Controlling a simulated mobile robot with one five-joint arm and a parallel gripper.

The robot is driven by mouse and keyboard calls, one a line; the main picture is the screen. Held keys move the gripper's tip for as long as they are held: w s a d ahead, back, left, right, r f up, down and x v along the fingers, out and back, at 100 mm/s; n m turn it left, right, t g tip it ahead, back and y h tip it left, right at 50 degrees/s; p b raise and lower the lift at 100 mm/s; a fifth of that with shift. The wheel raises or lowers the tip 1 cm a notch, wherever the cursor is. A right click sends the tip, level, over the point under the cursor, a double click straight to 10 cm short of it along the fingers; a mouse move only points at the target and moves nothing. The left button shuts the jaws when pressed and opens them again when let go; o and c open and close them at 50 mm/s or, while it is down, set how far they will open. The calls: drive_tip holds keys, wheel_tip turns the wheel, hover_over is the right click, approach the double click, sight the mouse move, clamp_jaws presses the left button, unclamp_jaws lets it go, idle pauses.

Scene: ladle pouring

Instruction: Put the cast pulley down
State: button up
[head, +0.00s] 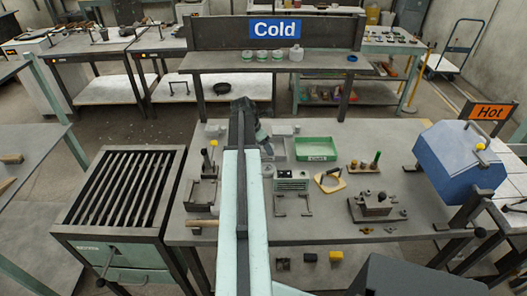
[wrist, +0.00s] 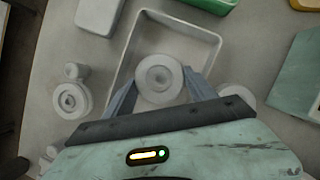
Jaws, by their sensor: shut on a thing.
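The cast pulley (wrist: 158,76), a round pale-grey disc with a raised hub, sits between the two fingers of my gripper (wrist: 161,84) in the wrist view. The fingers are shut on it from both sides. It shows over a shallow pale rectangular tray (wrist: 182,24); I cannot tell whether it touches the tray floor. In the head view my arm reaches out over the grey workbench (head: 330,215), with its end by the tray (head: 274,150). The pulley is hidden there behind my arm.
In the wrist view pale round castings stand left (wrist: 71,98) and right (wrist: 238,92) of the pulley. A green tray (head: 315,149) lies right of my arm. A blue furnace (head: 458,160) stands at the right and a barred grate (head: 120,185) at the left.

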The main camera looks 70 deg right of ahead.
drive_tip(key=shift+f, duration=0.1)
drive_tip(key=o, duration=1.3)
drive_tip(key=shift+c, duration=0.2)
drive_tip(key=p+v, duration=1.1)
drive_tip(key=v, duration=0.1)
